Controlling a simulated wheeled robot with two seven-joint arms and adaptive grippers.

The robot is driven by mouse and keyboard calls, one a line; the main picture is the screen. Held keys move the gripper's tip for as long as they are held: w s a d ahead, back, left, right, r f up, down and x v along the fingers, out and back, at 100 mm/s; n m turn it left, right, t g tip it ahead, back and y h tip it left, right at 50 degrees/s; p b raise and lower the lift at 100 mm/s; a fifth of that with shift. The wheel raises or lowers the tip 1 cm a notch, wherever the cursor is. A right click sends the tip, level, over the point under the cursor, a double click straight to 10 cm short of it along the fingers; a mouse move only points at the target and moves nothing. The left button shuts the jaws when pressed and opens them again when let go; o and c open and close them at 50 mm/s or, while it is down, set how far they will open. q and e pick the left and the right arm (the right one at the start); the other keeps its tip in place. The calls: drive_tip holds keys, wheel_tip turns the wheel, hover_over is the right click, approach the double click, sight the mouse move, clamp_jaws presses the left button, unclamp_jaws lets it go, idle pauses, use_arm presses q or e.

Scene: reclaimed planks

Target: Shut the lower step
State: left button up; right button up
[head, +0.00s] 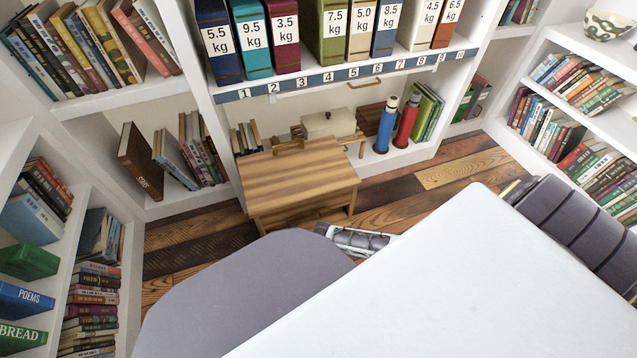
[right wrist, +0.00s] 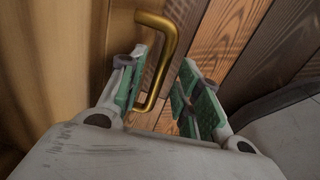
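A striped light-brown wooden step unit (head: 300,180) stands on the plank floor in front of the bookcase in the head view. Its front face shows below the top, partly hidden by my right arm, so how far the lower step stands out cannot be told. In the right wrist view a brass handle (right wrist: 172,55) is fixed to a brown wooden panel (right wrist: 70,50). My right gripper (right wrist: 164,62) is open, its two green-padded fingers apart, with the lower part of the handle showing between them. Contact cannot be told. My left gripper is not in view.
Bookcases stand at the left and right. Behind the step unit are a blue bottle (head: 386,125), a red bottle (head: 406,122) and a pale box (head: 328,123). Labelled binders fill the shelf above. Bare plank floor (head: 455,165) lies right of the unit.

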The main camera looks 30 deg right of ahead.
sight(307, 231)
clamp_jaws()
idle(0.3)
drive_tip(key=shift+w, duration=0.1)
drive_tip(key=w, duration=0.2)
drive_tip(key=w+d, duration=0.1)
drive_tip(key=w, duration=0.1)
drive_tip(key=shift+w+d+b, duration=0.1)
drive_tip(key=shift+w+b, duration=0.15)
drive_tip(key=shift+b, duration=0.15)
unclamp_jaws()
drive_tip(key=shift+w, duration=0.1)
